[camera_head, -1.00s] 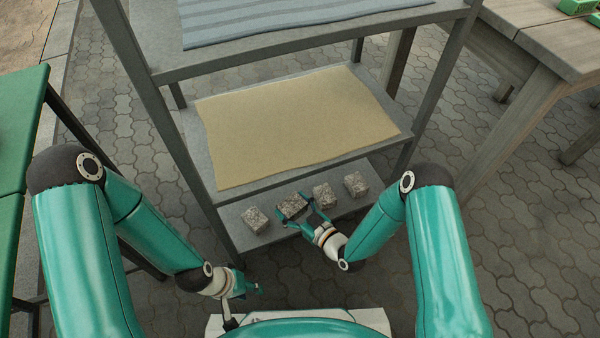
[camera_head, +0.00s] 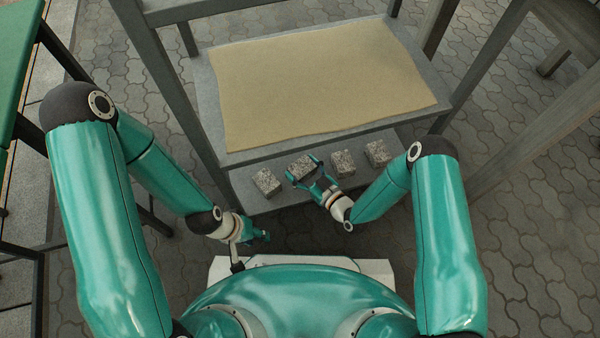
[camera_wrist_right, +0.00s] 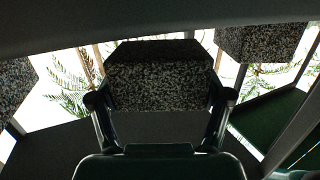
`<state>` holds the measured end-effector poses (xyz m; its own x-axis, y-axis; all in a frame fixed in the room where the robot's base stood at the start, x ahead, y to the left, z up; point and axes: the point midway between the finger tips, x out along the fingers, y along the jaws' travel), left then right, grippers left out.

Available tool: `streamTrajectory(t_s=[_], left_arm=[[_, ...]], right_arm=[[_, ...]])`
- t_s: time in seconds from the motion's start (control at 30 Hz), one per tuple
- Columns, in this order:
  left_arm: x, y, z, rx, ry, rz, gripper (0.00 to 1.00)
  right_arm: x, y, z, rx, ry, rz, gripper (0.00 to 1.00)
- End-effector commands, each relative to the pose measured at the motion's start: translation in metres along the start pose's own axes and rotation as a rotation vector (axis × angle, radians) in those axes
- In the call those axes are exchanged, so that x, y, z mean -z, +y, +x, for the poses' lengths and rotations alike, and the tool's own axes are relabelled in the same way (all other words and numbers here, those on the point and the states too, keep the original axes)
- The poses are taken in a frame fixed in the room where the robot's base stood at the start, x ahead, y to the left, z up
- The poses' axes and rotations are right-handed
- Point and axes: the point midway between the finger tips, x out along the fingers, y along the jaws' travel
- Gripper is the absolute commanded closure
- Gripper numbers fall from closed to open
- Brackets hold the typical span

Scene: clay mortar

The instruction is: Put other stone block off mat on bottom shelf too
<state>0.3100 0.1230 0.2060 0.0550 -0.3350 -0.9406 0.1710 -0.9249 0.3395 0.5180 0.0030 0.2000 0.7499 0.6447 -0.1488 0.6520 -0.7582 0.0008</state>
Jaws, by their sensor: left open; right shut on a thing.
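My right gripper (camera_head: 304,171) is shut on a speckled grey stone block (camera_head: 301,165) at the bottom shelf (camera_head: 240,187). The same block (camera_wrist_right: 158,82) sits between both fingers in the right wrist view; whether it rests on the shelf I cannot tell. Three similar blocks stand in a row there: one on the left (camera_head: 266,181), one just right of the held block (camera_head: 343,162), and one farther right (camera_head: 377,152). The beige mat (camera_head: 320,80) on the shelf above is bare. My left gripper (camera_head: 262,236) is open and empty, low in front of the rack.
Grey rack posts (camera_head: 165,85) stand at the sides. A green table (camera_head: 20,60) is at the left, and wooden table legs (camera_head: 545,130) are at the right.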

Motion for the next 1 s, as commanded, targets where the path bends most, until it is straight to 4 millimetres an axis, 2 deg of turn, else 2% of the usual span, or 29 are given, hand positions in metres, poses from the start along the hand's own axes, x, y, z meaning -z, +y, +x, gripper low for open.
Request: streamTrajectory(t_s=[0.03, 0.13, 0.5, 0.53, 0.6, 0.67, 1.0], left_arm=[[0.0, -0.003, 0.009, 0.0, 0.0, 0.0, 0.58], [0.0, -0.005, 0.015, 0.0, 0.0, 0.0, 0.58], [0.0, -0.005, 0.013, 0.0, 0.0, 0.0, 0.58], [0.0, -0.005, 0.013, 0.0, 0.0, 0.0, 0.58], [0.0, -0.005, 0.013, 0.0, 0.0, 0.0, 0.58], [0.0, -0.005, 0.013, 0.0, 0.0, 0.0, 0.58], [0.0, -0.005, 0.013, 0.0, 0.0, 0.0, 0.58]], right_arm=[[-0.014, 0.0, 0.002, -0.001, 0.001, 0.0, 0.86], [-0.024, 0.001, 0.003, -0.002, 0.002, 0.0, 0.86], [-0.025, 0.001, 0.003, -0.003, 0.001, 0.0, 0.86], [-0.027, 0.001, 0.003, -0.003, -0.001, 0.001, 0.21], [-0.026, 0.001, 0.003, -0.003, -0.001, 0.001, 0.09], [-0.026, 0.001, 0.003, -0.003, -0.001, 0.001, 0.0], [-0.026, 0.001, 0.003, -0.003, -0.001, 0.001, 0.0]])
